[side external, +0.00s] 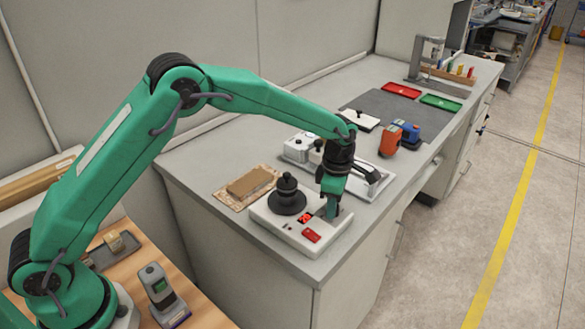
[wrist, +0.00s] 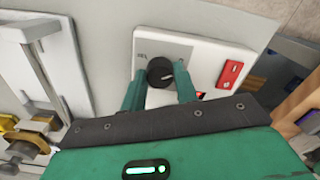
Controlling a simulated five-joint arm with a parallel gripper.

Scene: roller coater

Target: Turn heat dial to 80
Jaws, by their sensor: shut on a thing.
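The heat dial (wrist: 160,72) is a round black knob with a pale pointer mark, on the white panel of a unit (wrist: 205,52). My gripper (wrist: 160,80) has one green finger on each side of the dial and is shut on it. In the side view my gripper (side external: 331,211) points down at the right end of the white unit (side external: 275,225) and hides the dial. A small red display (side external: 305,218) is lit on the unit, but its digits are too small to read. The dial's scale is also unreadable.
A red switch (side external: 312,236) sits close to my gripper on the unit. A black stepped round part (side external: 287,196) stands on the unit's left. A coater with a metal tray (side external: 366,181) lies just behind. A brown block (side external: 250,182) is to the left.

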